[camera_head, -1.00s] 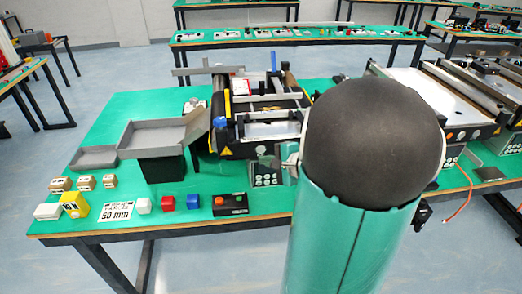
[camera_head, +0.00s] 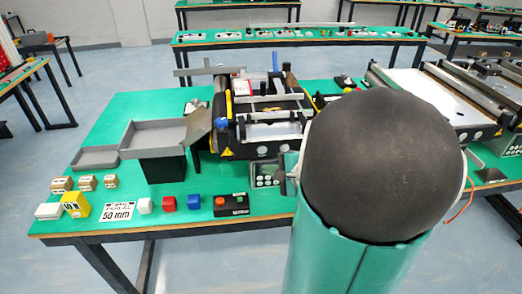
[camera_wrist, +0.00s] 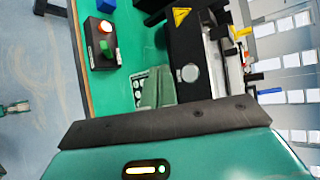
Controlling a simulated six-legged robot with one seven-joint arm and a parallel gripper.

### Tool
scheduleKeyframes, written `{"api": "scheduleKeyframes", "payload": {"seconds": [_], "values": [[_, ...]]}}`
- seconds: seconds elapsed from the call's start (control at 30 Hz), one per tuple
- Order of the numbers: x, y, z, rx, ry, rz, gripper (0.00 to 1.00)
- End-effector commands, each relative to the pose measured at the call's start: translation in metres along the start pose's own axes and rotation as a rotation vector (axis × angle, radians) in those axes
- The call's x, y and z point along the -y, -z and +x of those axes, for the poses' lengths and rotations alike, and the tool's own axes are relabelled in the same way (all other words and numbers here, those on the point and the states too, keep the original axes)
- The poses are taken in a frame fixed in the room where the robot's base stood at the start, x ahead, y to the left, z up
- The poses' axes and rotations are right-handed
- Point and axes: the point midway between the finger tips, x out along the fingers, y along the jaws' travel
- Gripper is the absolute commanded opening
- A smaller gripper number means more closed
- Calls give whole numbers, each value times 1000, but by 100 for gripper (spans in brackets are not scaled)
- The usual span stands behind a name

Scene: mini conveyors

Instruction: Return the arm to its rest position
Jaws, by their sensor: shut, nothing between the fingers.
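In the head view my arm's large dark rounded joint and green link (camera_head: 345,260) fill the right of centre, in front of the table. They hide most of my gripper there.
The green table (camera_head: 120,115) holds a grey tray (camera_head: 155,137), a mini conveyor (camera_head: 265,150), a button box (camera_head: 232,206), a blue cube (camera_head: 194,202), a red cube (camera_head: 169,203) and a yellow block (camera_head: 76,205). A second conveyor (camera_head: 430,95) stands right. Blue floor is clear at front left.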

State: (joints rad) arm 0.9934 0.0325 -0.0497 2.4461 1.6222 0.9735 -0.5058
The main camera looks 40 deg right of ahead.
Motion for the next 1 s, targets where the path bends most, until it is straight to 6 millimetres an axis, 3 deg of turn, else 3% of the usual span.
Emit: {"api": "scheduleKeyframes", "payload": {"seconds": [0.27,0.37,0.47,0.6,0.7,0.8,1.0], "values": [[0,0,0,0,0,0,0],[1,-9,2,20,-15,-23,0],[2,-42,9,91,-72,-107,0],[-5,-118,13,252,-222,-332,0],[-18,-169,5,355,-340,-529,0],[-31,-208,-9,427,-445,-735,0],[-47,-255,-45,486,-598,-1172,0]]}}
